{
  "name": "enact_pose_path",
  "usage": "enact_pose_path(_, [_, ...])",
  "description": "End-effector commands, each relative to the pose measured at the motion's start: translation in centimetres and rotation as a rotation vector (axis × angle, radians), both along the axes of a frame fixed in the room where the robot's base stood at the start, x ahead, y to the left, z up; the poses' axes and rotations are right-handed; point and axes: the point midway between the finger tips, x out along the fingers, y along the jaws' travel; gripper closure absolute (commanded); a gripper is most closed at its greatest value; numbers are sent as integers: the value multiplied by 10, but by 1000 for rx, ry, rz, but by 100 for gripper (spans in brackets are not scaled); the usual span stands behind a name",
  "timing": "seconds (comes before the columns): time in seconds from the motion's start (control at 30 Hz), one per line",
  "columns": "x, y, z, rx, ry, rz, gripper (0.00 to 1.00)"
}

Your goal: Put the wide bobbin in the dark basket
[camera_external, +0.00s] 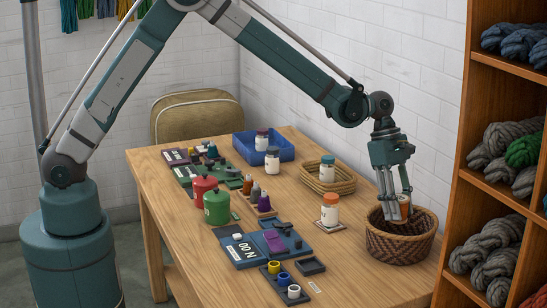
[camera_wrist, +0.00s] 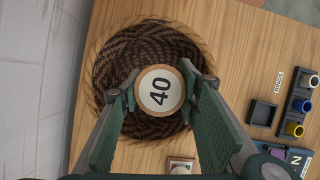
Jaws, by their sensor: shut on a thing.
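The wide bobbin (camera_wrist: 160,90) shows a round white label reading 40 with a tan rim in the wrist view. My gripper (camera_wrist: 158,88) is shut on it, one finger at each side. The dark basket (camera_wrist: 125,60) is a brown woven bowl beneath the bobbin in the wrist view. In the external view, my gripper (camera_external: 397,205) points down over the basket (camera_external: 400,248), with the bobbin (camera_external: 405,207) between its fingers at about the rim. I cannot tell whether the bobbin touches the basket.
A jar with an orange lid (camera_external: 330,211) stands on a small coaster left of the basket. Behind it are a light wicker basket (camera_external: 328,189) and a blue tray (camera_external: 243,148). A wooden shelf with yarn (camera_external: 480,200) stands close on the right. Small cups (camera_external: 274,267) are in front.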

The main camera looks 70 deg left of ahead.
Motion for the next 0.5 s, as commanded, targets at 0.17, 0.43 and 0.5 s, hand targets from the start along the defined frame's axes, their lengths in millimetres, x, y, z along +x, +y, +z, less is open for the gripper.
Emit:
enact_pose_path(0.17, [1, 0, -23, 0, 0, 0, 78])
enact_pose_path(0.43, [0, 0, -54, 0, 0, 0, 78])
enact_pose_path(0.5, [0, 0, -56, 0, 0, 0, 78])
